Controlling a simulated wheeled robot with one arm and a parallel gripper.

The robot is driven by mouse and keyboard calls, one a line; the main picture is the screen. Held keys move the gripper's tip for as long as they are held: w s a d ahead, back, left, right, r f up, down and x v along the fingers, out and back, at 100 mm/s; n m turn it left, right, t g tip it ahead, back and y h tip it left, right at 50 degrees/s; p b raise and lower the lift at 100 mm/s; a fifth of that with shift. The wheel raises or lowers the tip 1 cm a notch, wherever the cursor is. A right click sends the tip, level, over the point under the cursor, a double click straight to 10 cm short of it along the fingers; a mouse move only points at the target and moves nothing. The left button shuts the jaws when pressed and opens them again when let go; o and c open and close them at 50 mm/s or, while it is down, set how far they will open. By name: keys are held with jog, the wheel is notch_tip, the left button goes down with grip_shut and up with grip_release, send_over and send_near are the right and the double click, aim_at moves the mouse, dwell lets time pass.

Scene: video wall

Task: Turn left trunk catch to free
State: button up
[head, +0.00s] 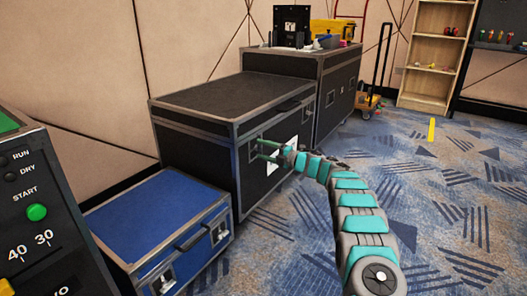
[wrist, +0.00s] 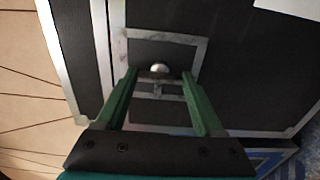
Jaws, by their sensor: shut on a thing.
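The black trunk (head: 180,150) with metal edging stands against the wall. Its left catch sits in a metal-framed recess on the front, and my gripper (head: 260,149) reaches it from the right. In the wrist view the catch (wrist: 158,69) shows as a rounded metal knob with a small bar below it, inside the recess frame (wrist: 168,37). The two green fingers of my gripper (wrist: 159,76) are on either side of the catch, shut on it. The fingers partly cover the recess, and the exact turn of the catch is hard to tell. The right catch (head: 308,109) is farther along the front.
A blue case (head: 155,215) stands close on the near left, beside a control panel (head: 40,225). Another black case (head: 340,85) is behind, with a hand truck (head: 372,98) and a shelf (head: 430,60) beyond. Carpet (head: 440,190) on the right is clear.

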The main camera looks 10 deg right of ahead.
jog(key=o, duration=1.4)
jog(key=shift+s+d, duration=0.1)
jog(key=v, duration=0.7)
jog(key=shift+s+d+p, duration=0.2)
jog(key=shift+s+p, duration=0.05)
jog(key=shift+p, duration=0.1)
jog(key=shift+w+r, duration=0.1)
